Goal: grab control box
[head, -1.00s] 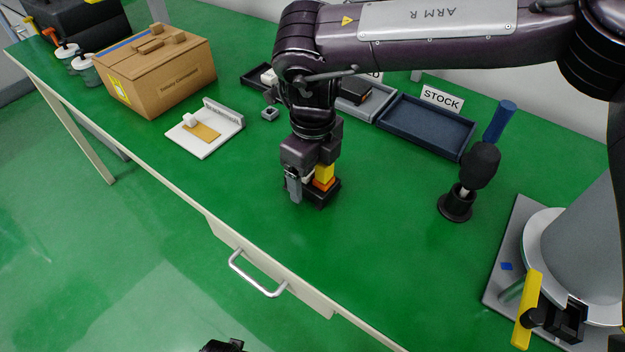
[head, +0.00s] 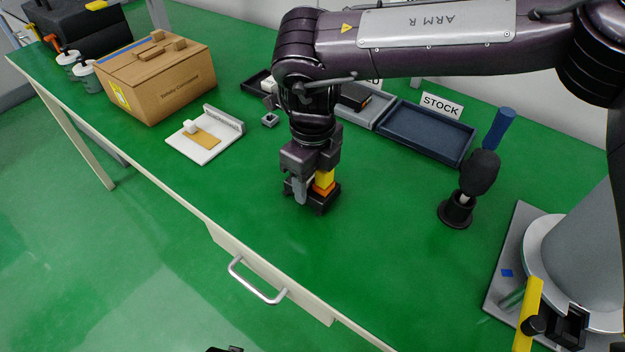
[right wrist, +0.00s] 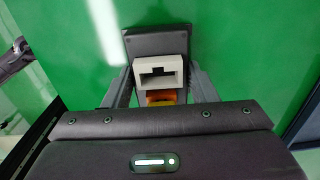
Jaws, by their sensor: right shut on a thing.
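A small control box with a dark base (head: 322,206) and a yellow-and-orange part (head: 325,179) sits on the green table. My right gripper (head: 310,192) points down over it and is shut on it. In the right wrist view the gripper's two fingers flank a pale grey slotted block (right wrist: 158,72) and an orange part (right wrist: 160,97), with the dark base (right wrist: 158,42) behind. The gripper hides much of the box in the head view.
A cardboard box (head: 160,83) and a white fixture (head: 205,140) stand to the left. A blue STOCK tray (head: 425,136) lies behind right. A black stand with a dark-headed, blue-handled tool (head: 480,168) is at right. Table front is clear.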

